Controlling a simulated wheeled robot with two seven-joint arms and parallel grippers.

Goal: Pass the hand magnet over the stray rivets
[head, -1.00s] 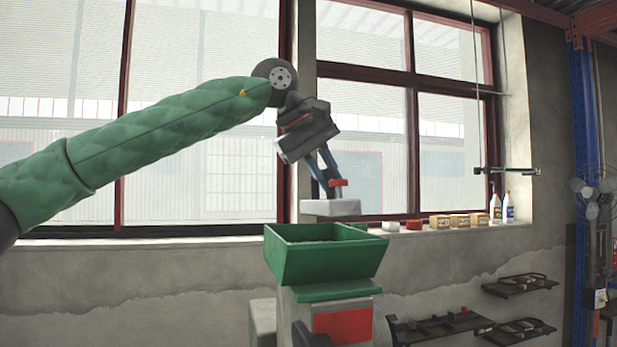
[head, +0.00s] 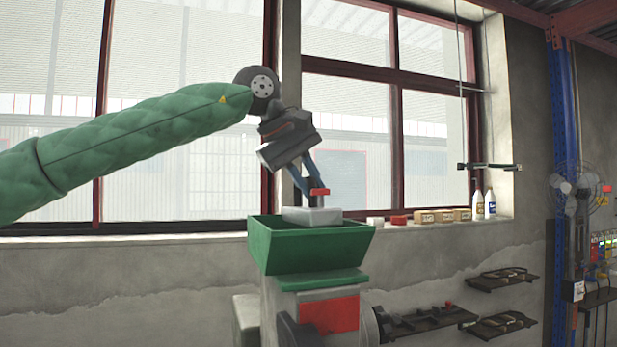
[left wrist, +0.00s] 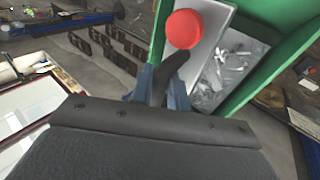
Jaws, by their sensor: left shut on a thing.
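The hand magnet (head: 312,216) is a pale grey block with a red knob (head: 320,191) and a dark handle. My left gripper (head: 311,184) is shut on its handle and holds it level at the open top of the green hopper (head: 310,252). The block's lower edge is hidden behind the hopper's front rim. In the left wrist view the red knob (left wrist: 183,29) shows beside the dark handle, and several loose silvery rivets (left wrist: 228,72) lie inside the hopper. I cannot tell whether the magnet touches them. My right gripper is not in view.
The hopper sits on a grey press with a red panel (head: 330,314). Behind it, the window sill holds small boxes (head: 425,216) and two white bottles (head: 484,205). Dark wall shelves (head: 500,279) hang at the right. The window frame is close behind my left arm.

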